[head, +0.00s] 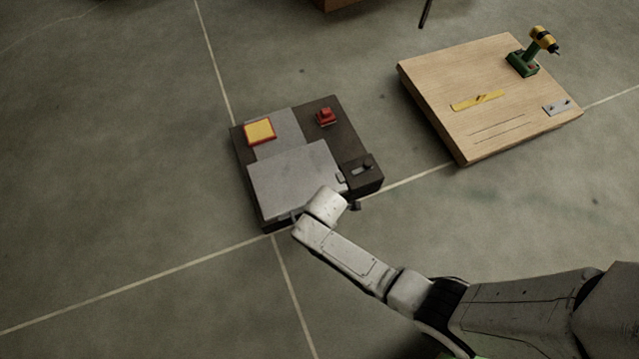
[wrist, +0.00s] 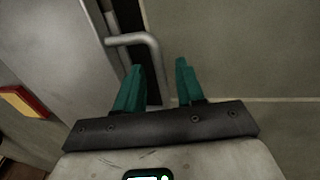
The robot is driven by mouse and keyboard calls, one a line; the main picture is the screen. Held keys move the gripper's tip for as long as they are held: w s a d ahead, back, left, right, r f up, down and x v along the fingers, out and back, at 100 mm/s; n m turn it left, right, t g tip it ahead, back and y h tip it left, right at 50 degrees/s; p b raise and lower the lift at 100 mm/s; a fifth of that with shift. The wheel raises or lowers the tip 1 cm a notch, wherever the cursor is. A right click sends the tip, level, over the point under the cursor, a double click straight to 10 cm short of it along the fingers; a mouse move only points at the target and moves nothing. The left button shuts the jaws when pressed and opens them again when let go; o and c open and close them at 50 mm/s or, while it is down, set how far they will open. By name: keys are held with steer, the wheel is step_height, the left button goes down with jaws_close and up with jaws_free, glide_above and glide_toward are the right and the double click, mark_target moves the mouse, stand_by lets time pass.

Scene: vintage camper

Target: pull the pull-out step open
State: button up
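A low dark unit (head: 345,133) stands on the floor in the head view, with a flat grey panel (head: 283,174) on its top. I cannot tell for sure which part is the pull-out step. In the wrist view a bent silver bar handle (wrist: 133,41) stands out beside a dark slot. My gripper (wrist: 158,80) has two green fingers, apart from each other. The lower leg of the handle shows between the fingers, with gaps visible, so they are not closed on it. In the head view my wrist hides the fingers at the unit's near edge.
A yellow pad with a red border (head: 259,131) and a red part (head: 326,117) sit on the unit. To the right is a wooden board (head: 440,75) carrying a drill (head: 530,55) and a yellow tool (head: 477,100). The floor in front and to the left is clear.

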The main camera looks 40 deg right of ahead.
jaws_close()
stand_by(0.3)
stand_by(0.4)
